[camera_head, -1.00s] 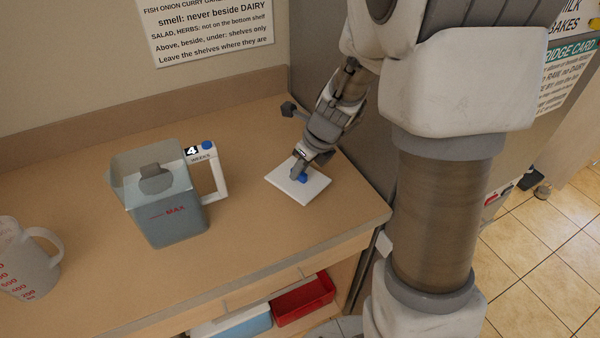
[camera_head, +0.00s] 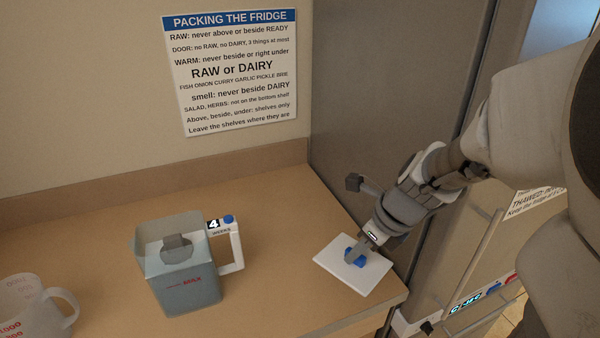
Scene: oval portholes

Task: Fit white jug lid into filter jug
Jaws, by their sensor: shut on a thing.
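The filter jug (camera_head: 185,283) stands upright on the counter, left of my gripper. It is a grey see-through box with a red MAX mark. Its top is open and a dark grey rounded piece (camera_head: 177,248) shows inside. Its white handle (camera_head: 236,250) points right and carries a "4 WEEKS" label and a blue button. The white jug lid (camera_head: 337,263) is a flat square plate with a blue knob (camera_head: 350,256). My gripper (camera_head: 356,254) is shut on the knob from above. The lid is about level and apart from the jug, seemingly above the counter; the gap under it is hidden.
A clear measuring jug (camera_head: 35,305) with red marks stands at the counter's left front. The counter (camera_head: 290,215) between jug and lid is clear. A wall with a sign (camera_head: 232,75) is behind. A tall grey panel (camera_head: 390,90) rises at the right.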

